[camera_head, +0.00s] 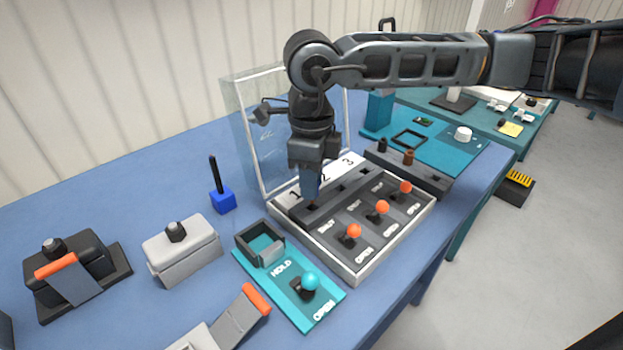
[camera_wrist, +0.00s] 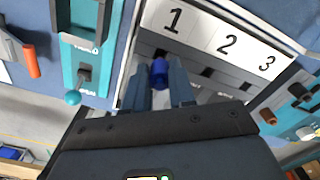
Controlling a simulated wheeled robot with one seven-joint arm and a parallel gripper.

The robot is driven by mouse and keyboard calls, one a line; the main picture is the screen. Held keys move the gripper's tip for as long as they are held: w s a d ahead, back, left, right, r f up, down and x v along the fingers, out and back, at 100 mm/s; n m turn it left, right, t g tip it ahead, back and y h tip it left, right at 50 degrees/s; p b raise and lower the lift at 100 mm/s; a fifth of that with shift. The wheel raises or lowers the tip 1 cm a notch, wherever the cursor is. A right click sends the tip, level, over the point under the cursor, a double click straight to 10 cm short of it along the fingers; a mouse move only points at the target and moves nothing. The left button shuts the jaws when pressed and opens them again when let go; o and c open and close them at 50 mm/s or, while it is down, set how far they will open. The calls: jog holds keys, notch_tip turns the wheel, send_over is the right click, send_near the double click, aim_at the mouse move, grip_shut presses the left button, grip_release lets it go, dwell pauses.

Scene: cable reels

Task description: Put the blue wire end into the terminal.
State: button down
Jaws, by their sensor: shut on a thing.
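My gripper (camera_head: 309,198) points down over the terminal (camera_head: 352,277), a white-framed dark block with a panel numbered 1, 2, 3 and a row of slots. In the wrist view the two fingers of my gripper (camera_wrist: 160,84) are shut on the blue wire end (camera_wrist: 159,71), a short blue cylinder. It is at the slot below number 1 (camera_wrist: 174,20); I cannot tell whether its tip is inside. In the head view the fingers hide the wire end. Three orange-knobbed levers (camera_head: 353,231) line the terminal's front, by OPEN labels.
A clear upright panel (camera_head: 247,140) stands behind the terminal. A teal HOLD/OPEN fixture (camera_head: 318,313) with a teal knob is at its left. A blue block with a black rod (camera_head: 222,201) and grey clamps (camera_head: 182,252) stand farther left. A dark rail with pegs (camera_head: 432,177) lies right.

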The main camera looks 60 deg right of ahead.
jog(key=shift+f, duration=0.1)
jog(key=shift+f+b, duration=0.7)
jog(key=shift+b, duration=0.45)
jog(key=shift+f, duration=0.2)
jog(key=shift+f+b, duration=0.5)
jog(key=shift+b, duration=0.45)
jog(key=shift+f, duration=0.1)
jog(key=c, duration=0.9)
grip_release()
jog(key=shift+o, duration=0.2)
notch_tip(320, 180, up, 8)
jog(key=shift+f+b, duration=0.1)
jog(key=shift+b, duration=0.45)
